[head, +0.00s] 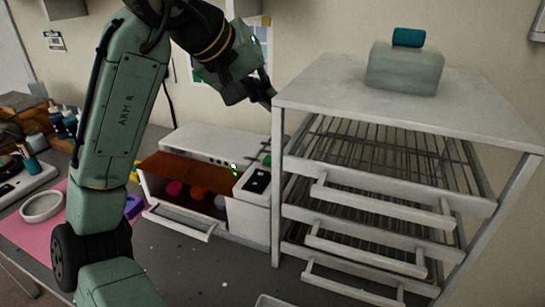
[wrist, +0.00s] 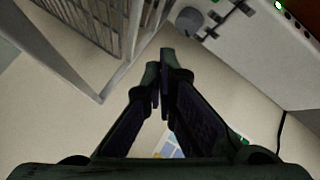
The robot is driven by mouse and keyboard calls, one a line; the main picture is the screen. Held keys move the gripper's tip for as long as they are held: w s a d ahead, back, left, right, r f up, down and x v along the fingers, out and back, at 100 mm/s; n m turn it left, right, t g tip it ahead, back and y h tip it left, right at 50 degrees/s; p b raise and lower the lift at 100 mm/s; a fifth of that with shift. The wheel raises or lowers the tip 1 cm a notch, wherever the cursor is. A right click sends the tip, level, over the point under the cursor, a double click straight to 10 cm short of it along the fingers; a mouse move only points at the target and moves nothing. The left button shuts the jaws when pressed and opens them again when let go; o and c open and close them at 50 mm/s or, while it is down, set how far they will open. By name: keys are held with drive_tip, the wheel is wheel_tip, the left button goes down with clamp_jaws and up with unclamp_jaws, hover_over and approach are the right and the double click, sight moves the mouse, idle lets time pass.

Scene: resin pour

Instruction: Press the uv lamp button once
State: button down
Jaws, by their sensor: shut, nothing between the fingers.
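The UV lamp looks to be the white box (head: 205,140) with an orange-brown window, standing on the bench left of the rack; several small round pieces sit inside. A green light (head: 234,167) glows on its front edge. A side panel (head: 252,200) with dark controls adjoins it on the right; I cannot tell which is the button. My gripper (head: 268,96) is shut and empty, in the air above the box beside the rack's top left corner. In the wrist view its fingertips (wrist: 163,52) meet, apart from the white box (wrist: 265,50) and a grey round knob (wrist: 188,20).
A white rack (head: 400,103) with wire shelves and pull-out trays stands close on the right; a pale block (head: 405,70) with a teal roll sits on top. A pink mat (head: 45,232) and a white round dish (head: 42,207) lie at left. A white flap or tray (head: 180,222) juts out before the box.

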sight(268, 158)
wheel_tip(268, 158, down, 9)
drive_tip(key=shift+r+b, duration=0.15)
drive_tip(key=shift+b, duration=0.8)
idle(1.0)
drive_tip(key=shift+f, duration=0.45)
